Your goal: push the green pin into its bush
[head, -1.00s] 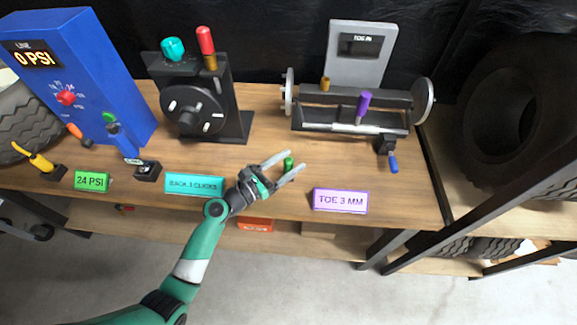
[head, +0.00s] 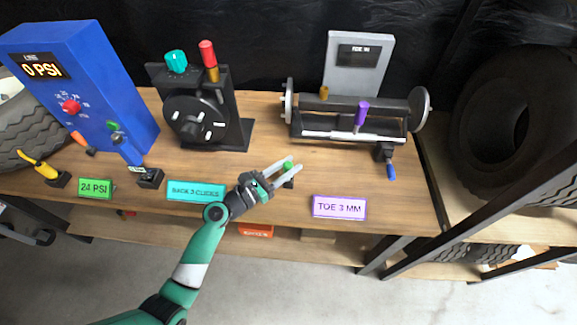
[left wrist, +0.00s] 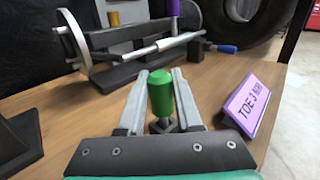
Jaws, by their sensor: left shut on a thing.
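The green pin (head: 288,166) stands upright between the fingers of my left gripper (head: 295,164), near the front of the bench. In the left wrist view the green pin (left wrist: 160,92) has a rounded top and a dark piece (left wrist: 163,126) below it. My left gripper (left wrist: 161,85) is shut on the pin. A brass bush (head: 323,92) sits on top of the toe rig at the back; it also shows in the left wrist view (left wrist: 113,18). Another brass piece (head: 212,74) is under the red pin (head: 207,53). My right gripper is not in view.
The toe rig (head: 350,136) with a purple pin (head: 361,113) stands behind my gripper. The dark clicker stand (head: 240,125) is at the back left, the blue PSI box (head: 85,95) farther left. A purple sign (head: 339,207) is close on the right. Bare bench lies between.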

